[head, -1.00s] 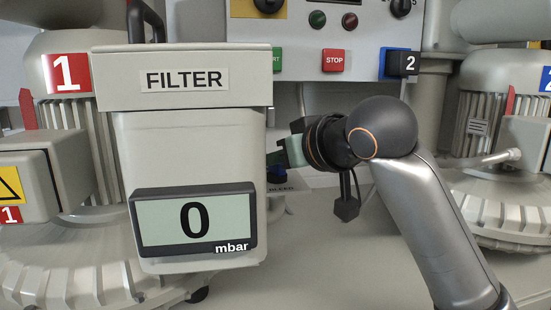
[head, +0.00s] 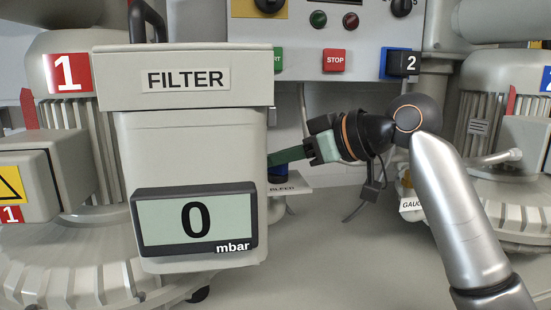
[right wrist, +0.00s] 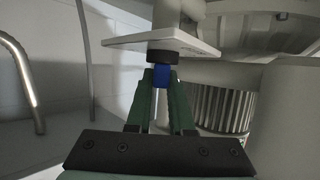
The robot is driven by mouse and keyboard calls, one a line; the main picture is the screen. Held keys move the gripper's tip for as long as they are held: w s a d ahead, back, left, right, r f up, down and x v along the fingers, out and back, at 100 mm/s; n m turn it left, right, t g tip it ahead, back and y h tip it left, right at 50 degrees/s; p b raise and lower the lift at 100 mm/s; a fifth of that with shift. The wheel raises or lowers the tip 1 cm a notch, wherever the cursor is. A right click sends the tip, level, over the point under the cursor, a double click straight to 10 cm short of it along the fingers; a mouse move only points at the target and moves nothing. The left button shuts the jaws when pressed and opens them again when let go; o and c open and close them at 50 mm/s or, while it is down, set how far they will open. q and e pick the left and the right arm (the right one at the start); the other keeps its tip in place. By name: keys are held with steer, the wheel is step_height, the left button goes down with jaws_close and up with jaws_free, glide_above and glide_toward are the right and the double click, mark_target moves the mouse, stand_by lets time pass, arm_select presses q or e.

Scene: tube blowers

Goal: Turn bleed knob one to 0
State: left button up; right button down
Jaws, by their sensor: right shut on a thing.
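The blue bleed knob (head: 278,173) is partly hidden behind my right gripper, just right of the filter box, above a plate labelled BLEED (head: 296,188). It also shows in the right wrist view (right wrist: 162,76), beside a dark collar. My right gripper (head: 275,160) reaches in from the right with green fingers. In the right wrist view its fingers (right wrist: 161,84) are shut on the blue knob, one on each side. The knob's scale and pointer cannot be read. My left gripper is not in view.
The filter box (head: 190,125) stands close left of the gripper; its display (head: 195,220) reads 0 mbar. Blower 1 is at left and another blower (head: 485,150) at right. A control panel with a STOP button (head: 334,60) hangs behind. The front floor is clear.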

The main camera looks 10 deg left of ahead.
steer(key=shift+n+g+y, duration=0.4)
steer(key=shift+n+g, duration=1.4)
steer(key=shift+g, duration=0.4)
steer(key=shift+s, duration=0.1)
steer(key=c, duration=0.8)
jaws_free()
steer(key=b+v, duration=0.1)
steer(key=v, duration=1.1)
steer(key=shift+d+r, duration=0.2)
steer(key=shift+d, duration=0.05)
